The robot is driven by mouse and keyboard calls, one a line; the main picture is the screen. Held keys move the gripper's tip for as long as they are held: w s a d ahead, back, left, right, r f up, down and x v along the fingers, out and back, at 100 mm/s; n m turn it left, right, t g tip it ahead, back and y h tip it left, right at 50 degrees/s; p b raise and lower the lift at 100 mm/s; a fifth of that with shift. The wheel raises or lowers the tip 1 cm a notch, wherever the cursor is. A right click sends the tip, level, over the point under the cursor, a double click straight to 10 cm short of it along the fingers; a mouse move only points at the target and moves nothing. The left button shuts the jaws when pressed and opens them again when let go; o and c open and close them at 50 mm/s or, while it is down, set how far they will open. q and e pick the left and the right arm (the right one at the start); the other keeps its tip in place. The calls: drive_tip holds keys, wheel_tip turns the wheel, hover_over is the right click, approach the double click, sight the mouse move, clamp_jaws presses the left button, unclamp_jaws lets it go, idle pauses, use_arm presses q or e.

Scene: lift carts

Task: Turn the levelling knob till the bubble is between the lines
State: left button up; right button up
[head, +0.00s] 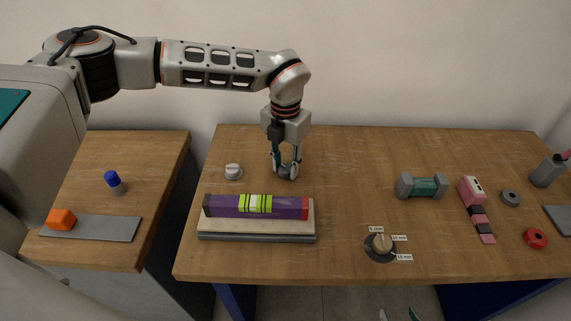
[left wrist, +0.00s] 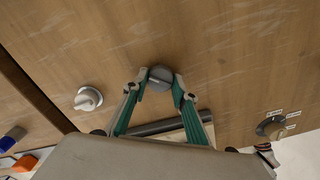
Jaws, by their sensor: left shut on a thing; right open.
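My left gripper (head: 287,174) points down behind the level's right part. In the left wrist view its fingertips are shut on a dark grey round knob (left wrist: 160,78), mostly hidden in the head view. A second, pale knob (head: 233,171) stands to the left.
A dial (head: 381,245) marked in mm sits near the front edge. A teal-and-grey block (head: 423,186), a pink device (head: 472,190) and a red ring (head: 535,238) lie to the right. A side table at left holds an orange block (head: 61,219) and a blue-topped item (head: 113,180).

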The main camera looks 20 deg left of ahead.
sight(285, 167)
use_arm(q)
drive_tip(key=shift+m+p, duration=0.55)
drive_tip(key=shift+m, duration=2.25)
drive_tip(key=o, duration=1.1)
drive_tip(key=shift+r, duration=0.15)
wheel_tip(285, 167, up, 12)
drive_tip(key=shift+f, duration=0.1)
